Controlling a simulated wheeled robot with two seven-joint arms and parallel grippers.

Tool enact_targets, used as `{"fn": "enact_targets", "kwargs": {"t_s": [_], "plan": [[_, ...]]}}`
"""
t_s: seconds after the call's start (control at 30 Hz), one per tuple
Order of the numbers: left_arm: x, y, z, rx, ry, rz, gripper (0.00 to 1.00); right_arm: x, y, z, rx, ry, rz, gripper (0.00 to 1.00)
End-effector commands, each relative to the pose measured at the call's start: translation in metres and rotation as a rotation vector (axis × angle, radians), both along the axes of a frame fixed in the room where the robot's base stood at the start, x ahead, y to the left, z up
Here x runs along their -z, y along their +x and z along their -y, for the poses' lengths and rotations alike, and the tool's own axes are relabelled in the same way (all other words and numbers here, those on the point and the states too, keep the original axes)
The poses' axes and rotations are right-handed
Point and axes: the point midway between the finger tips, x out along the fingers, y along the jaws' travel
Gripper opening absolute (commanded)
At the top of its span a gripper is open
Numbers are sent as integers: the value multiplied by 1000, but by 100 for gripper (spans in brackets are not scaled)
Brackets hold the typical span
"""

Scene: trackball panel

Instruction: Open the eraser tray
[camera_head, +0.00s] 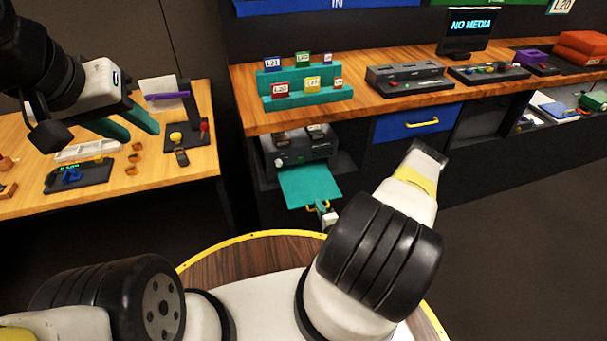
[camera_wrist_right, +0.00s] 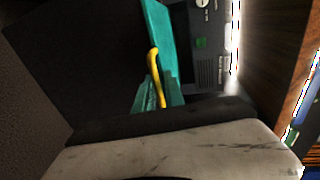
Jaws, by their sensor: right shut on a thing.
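The eraser tray (camera_head: 310,186) appears to be the flat teal tray that sticks out from the front of a dark grey device (camera_head: 300,150) under the desk. Its yellow handle (camera_head: 318,207) is at the front edge. The tray (camera_wrist_right: 160,35) and handle (camera_wrist_right: 153,62) also show in the right wrist view. My right gripper (camera_head: 325,212) is at the tray's front, its teal fingers (camera_wrist_right: 155,95) shut on the handle; my forearm hides part of it in the head view. My left gripper (camera_head: 130,122) is open and empty above the left table.
A wooden desk (camera_head: 360,105) lies above the tray, with a teal label rack (camera_head: 305,95) on it. A blue drawer (camera_head: 415,122) with a yellow handle is to the right. The left table (camera_head: 195,165) holds small items. Dark floor is open at the lower right.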

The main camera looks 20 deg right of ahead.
Motion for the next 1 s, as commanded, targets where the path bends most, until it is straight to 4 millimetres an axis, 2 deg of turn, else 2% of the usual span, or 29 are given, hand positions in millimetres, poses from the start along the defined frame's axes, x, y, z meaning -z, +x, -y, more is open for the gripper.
{"fn": "enact_targets", "kwargs": {"t_s": [0.03, 0.1, 0.47, 0.5, 0.57, 0.6, 0.87, 1.0], "plan": [[0, 0, 0, 0, 0, 0, 36, 8, -10, 0, 0, 1, -27, 0], [0, 0, 0, 0, 0, 0, 36, 8, -14, 0, -1, 0, -26, 0], [0, 0, 0, 0, 0, 0, 36, 8, -16, 0, -2, -2, -24, 0], [0, 0, 0, 0, 0, 0, 36, 8, -16, 0, -2, -2, -23, 16], [0, 0, 0, 0, 0, 0, 36, 8, -16, 0, -2, -2, -23, 28], [0, 0, 0, 0, 0, 0, 36, 7, -15, 0, -2, -2, -22, 30], [0, 0, 0, 0, 0, 0, 36, 4, -14, 0, -3, -2, -13, 30], [0, 0, 0, 0, 0, 0, 36, 1, -26, 1, -1, -1, -13, 30]]}}
